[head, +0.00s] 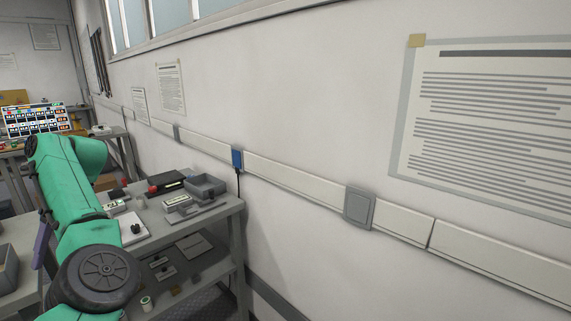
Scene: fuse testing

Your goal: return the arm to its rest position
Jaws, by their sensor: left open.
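My left arm (75,180), green with dark joints, rises at the lower left in front of the workbench. It bends at the top and folds back down. My left gripper (42,244) shows only in part as a dark purplish piece, mostly hidden behind the arm. It is open, and I see nothing held in it. My right gripper is not in view.
A grey workbench (222,212) with a lower shelf stands against the wall. It carries a grey bin (205,187), a small device (178,202) and a white board (133,228). Another grey bin (8,270) is at the left edge. A screen (35,120) stands farther back.

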